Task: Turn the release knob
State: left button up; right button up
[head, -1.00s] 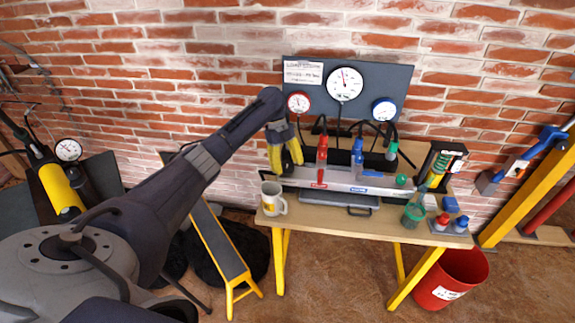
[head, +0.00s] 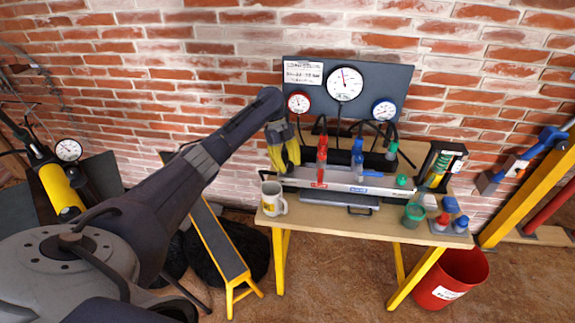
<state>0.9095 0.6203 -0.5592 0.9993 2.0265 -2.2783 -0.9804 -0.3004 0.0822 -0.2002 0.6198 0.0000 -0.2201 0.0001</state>
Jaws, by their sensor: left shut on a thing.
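My left gripper (head: 284,166) comes in from the left with its yellow fingers pointing down at the left end of the grey valve manifold (head: 345,182). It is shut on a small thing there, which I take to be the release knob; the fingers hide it. Along the manifold stand a red-handled valve (head: 321,158), a blue-handled valve (head: 358,158) and a green-handled one (head: 392,151). A round green knob (head: 403,181) sits on the manifold's right part. My right gripper is not in view.
A white mug (head: 272,200) stands on the bench (head: 330,221) just below the gripper. A gauge panel (head: 398,84) stands behind. A green cup (head: 414,216), small red and blue parts and a spring unit (head: 437,167) crowd the right end. A red bucket (head: 450,279) is on the floor.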

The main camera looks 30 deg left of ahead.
pick_arm(q)
jog(key=n+t, duration=0.1)
jog(key=n, duration=0.3)
jog(key=shift+t, duration=0.3)
jog(key=n+t, duration=0.1)
jog(key=n, duration=0.3)
jog(key=shift+s+n+t, duration=0.1)
jog(key=shift+n+t, duration=0.2)
jog(key=shift+t, duration=0.1)
jog(key=n+t+y, duration=0.1)
jog(key=n, duration=0.3)
jog(key=shift+d+n, duration=0.1)
jog(key=shift+n, duration=0.2)
jog(key=n+t+y, duration=0.1)
jog(key=n, duration=0.3)
jog(key=shift+n+y, duration=0.3)
jog(key=shift+c, duration=0.2)
jog(key=o, duration=1.3)
jog(key=v, duration=1.2)
jog(key=shift+s, duration=0.1)
